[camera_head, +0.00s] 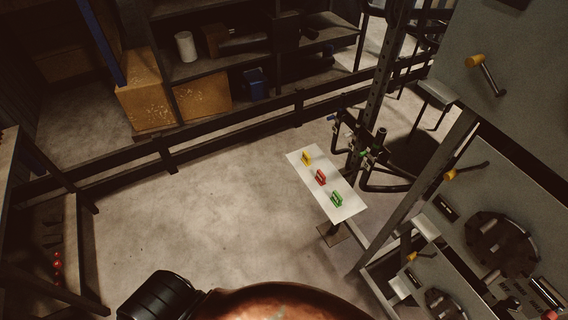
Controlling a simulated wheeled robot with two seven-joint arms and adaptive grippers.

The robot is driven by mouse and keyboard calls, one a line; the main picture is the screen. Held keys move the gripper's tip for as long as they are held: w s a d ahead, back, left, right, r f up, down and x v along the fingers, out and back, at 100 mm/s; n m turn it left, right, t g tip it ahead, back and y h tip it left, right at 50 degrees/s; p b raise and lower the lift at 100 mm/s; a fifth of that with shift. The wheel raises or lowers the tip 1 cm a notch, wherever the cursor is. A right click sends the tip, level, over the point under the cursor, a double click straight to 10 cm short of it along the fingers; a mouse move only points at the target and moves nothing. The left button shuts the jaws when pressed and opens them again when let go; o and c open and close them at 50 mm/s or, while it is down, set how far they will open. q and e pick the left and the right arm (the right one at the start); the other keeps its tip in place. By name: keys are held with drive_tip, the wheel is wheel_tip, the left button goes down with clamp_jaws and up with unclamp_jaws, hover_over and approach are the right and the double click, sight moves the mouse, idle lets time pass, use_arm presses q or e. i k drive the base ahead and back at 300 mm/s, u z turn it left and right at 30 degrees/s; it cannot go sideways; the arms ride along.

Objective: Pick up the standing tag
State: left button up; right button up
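Three small tags lie in a row on a small white stand top (341,203) right of centre. The yellow tag (306,158) is at the far end, the red tag (321,177) is in the middle, and the green tag (337,199) is at the near end. They are small in the picture, and I cannot tell for certain which of them stands upright. All three sit apart from each other, with nothing touching them from above. Neither of my grippers is in view.
A grey machine panel (495,218) with yellow-handled levers stands at the right, close to the stand. Dark pipes and valves (366,150) are just beyond the stand. A dark rail (230,135) and shelves run behind. The concrete floor (215,225) left of the stand is clear.

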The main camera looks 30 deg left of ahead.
sight(321, 179)
drive_tip(key=u, duration=0.85)
drive_tip(key=k, duration=0.45)
drive_tip(key=u, duration=1.5)
drive_tip(key=i, duration=0.75)
drive_tip(key=z, duration=0.45)
drive_tip(key=i, duration=0.65)
drive_tip(key=z, duration=0.75)
